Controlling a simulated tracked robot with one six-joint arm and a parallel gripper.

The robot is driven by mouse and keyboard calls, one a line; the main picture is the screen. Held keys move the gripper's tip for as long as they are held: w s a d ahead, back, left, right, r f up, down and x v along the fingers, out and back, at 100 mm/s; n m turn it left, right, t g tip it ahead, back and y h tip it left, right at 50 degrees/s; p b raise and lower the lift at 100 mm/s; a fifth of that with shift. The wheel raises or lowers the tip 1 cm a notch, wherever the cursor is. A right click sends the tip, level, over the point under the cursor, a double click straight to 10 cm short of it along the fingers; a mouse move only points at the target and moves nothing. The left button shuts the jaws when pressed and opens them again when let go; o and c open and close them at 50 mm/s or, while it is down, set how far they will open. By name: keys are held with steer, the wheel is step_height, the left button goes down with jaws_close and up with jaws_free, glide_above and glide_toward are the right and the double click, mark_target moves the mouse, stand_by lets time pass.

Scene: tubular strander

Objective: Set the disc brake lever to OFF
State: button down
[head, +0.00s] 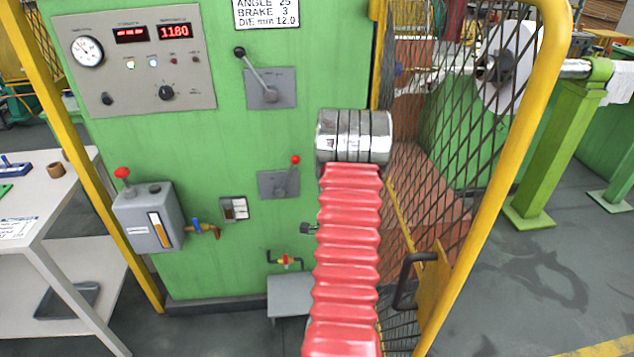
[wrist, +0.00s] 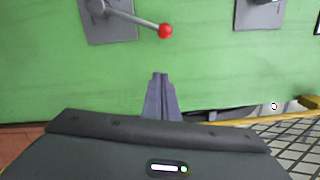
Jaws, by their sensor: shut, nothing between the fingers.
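A short lever with a red ball knob (head: 295,160) stands on a grey plate (head: 278,184) on the green machine front, in the middle of the head view. The knob points up and slightly right there. In the wrist view a red-knobbed lever (wrist: 165,30) reaches from its plate (wrist: 108,24) toward the right. I cannot read labels to tell which lever is the disc brake or its setting. My gripper (wrist: 160,76) is shut and empty, just below the red knob in the wrist picture, apart from it. In the head view my arm hides the gripper.
A longer lever with a black knob (head: 240,52) sits higher on the panel. A grey box (head: 149,217) with a red knob is at the left. A yellow-framed mesh guard (head: 470,100) stands close right of my arm. A white table (head: 40,205) is far left.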

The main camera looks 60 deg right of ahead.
steer(key=w+d+r, duration=0.1)
steer(key=w+d, duration=0.3)
steer(key=w, duration=0.5)
steer(key=shift+w+d, duration=0.25)
steer(key=shift+w, duration=0.1)
steer(key=shift+r, duration=0.1)
stand_by(0.3)
